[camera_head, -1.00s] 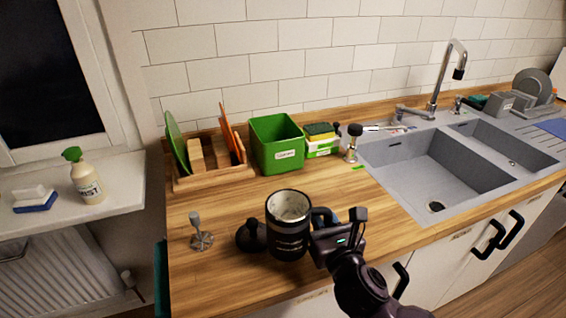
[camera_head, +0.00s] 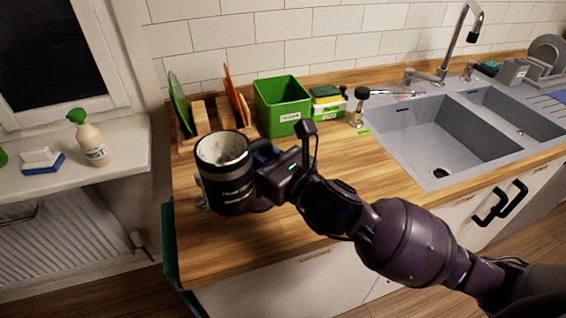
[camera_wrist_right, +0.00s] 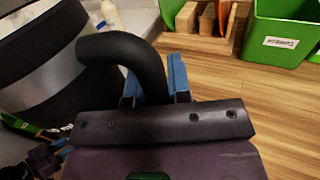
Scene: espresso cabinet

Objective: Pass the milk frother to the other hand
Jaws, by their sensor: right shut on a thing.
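The milk frother is a black cup-shaped vessel (camera_head: 228,187) with a pale inside, a light band and a curved side handle. My right gripper (camera_head: 268,168) is shut on the handle and holds the frother upright above the counter's left part. In the right wrist view the frother (camera_wrist_right: 40,75) fills the left side, and its black handle (camera_wrist_right: 125,50) runs between the blue finger pads of my right gripper (camera_wrist_right: 154,85). My left gripper does not show in the head view.
On the wooden counter (camera_head: 330,190) stand a rack with boards (camera_head: 218,112), a green box (camera_head: 283,107), a sponge holder (camera_head: 328,105) and a tamper (camera_head: 357,105). The sink (camera_head: 440,135) is at right. A spray bottle (camera_head: 92,145) stands on the sill. The frother partly hides a whisk.

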